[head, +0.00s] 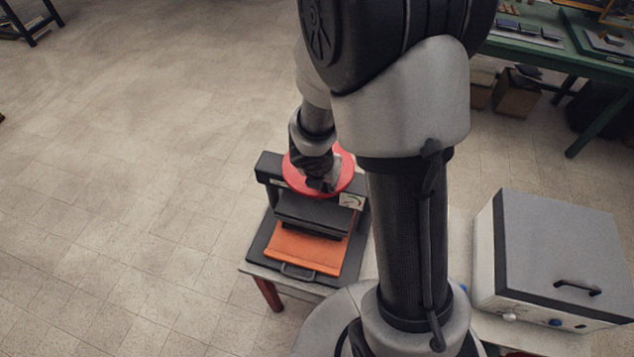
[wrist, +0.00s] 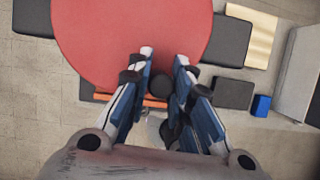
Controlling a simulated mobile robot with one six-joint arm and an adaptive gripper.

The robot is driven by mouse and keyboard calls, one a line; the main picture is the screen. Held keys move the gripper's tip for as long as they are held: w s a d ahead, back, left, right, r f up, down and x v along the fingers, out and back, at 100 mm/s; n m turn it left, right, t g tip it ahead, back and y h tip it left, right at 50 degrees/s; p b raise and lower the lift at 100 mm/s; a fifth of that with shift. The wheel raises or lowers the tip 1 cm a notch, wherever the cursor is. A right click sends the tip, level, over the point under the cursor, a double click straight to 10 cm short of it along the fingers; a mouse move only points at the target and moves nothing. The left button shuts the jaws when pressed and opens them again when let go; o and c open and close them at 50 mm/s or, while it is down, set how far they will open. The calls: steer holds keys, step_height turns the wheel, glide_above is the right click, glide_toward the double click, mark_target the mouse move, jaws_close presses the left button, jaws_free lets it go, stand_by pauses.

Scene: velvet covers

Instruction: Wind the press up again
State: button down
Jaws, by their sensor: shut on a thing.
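The press (head: 268,168) stands on a small table, with a red round wheel (head: 345,172) on top. The wheel fills the upper middle of the wrist view (wrist: 130,30). My gripper (head: 322,182) is over the wheel's near part. In the wrist view my gripper (wrist: 162,72) has its fingers on either side of a dark round knob (wrist: 158,86) at the wheel's near edge, and is shut on it. Below the wheel is the dark platen (head: 312,212). An orange cover (head: 305,252) lies on the press bed under it. The platen's gap to the cover is hard to judge.
A white cabinet (head: 560,250) with a dark handle stands to the right. A green table (head: 560,60) is at the back right, with boxes (head: 515,95) beneath it. A blue block (wrist: 261,105) lies right of the press. Open floor (head: 120,180) is on the left.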

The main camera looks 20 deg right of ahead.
mark_target(341, 178)
steer(key=shift+s+d+f, duration=0.1)
steer(key=shift+s+d, duration=0.1)
steer(key=shift+d, duration=0.2)
steer(key=shift+d+n, duration=0.6)
steer(key=shift+w+d, duration=0.2)
steer(key=shift+d, duration=0.85)
steer(key=c, duration=1.5)
jaws_free()
steer(key=shift+d, duration=0.1)
steer(key=shift+o, duration=0.2)
steer(key=shift+w, duration=0.1)
steer(key=shift+r, duration=0.25)
steer(key=v, duration=1.1)
steer(key=shift+s+r, duration=0.3)
steer(key=shift+s, duration=0.05)
